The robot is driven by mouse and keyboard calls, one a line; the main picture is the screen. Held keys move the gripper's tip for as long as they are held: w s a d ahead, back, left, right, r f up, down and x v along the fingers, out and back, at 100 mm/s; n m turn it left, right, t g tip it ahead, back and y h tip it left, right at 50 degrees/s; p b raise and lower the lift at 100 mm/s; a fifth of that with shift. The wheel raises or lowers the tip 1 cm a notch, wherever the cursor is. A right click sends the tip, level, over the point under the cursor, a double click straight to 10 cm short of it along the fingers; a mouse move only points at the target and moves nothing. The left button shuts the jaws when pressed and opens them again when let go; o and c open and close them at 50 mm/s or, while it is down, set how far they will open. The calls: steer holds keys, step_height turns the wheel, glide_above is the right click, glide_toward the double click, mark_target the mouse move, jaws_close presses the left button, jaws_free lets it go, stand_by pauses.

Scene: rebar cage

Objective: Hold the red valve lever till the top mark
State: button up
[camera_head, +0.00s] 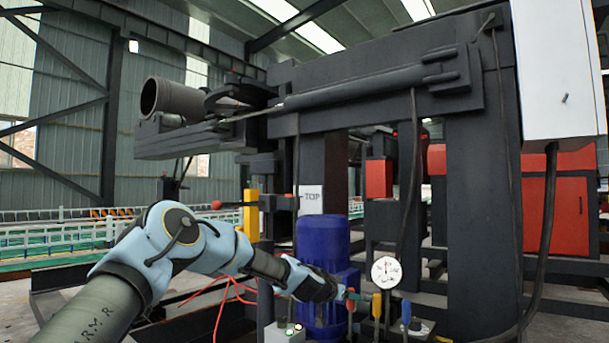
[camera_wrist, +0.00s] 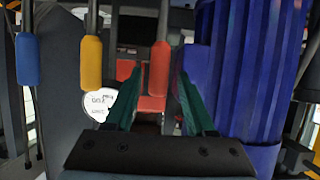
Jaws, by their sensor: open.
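The red valve lever (camera_wrist: 159,68) shows in the wrist view between the two green fingers of my open gripper (camera_wrist: 158,80), a little closer to the right finger. I see no clear contact. In the head view my gripper (camera_head: 347,294) is at the red lever (camera_head: 350,302), which is small and partly hidden there. A yellow lever (camera_wrist: 91,63) and a blue lever (camera_wrist: 28,58) stand beside it in the wrist view, also in the head view as yellow (camera_head: 376,305) and blue (camera_head: 406,312).
The ribbed blue motor (camera_head: 322,240) stands close behind my gripper, and it fills the right of the wrist view (camera_wrist: 245,70). A round white gauge (camera_head: 385,270) is just above the levers. A dark machine column (camera_head: 475,200) and a hanging cable stand to the right.

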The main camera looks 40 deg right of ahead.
steer(key=b+v, duration=0.3)
steer(key=v, duration=0.5)
steer(key=shift+a, duration=0.15)
steer(key=shift+s, duration=0.1)
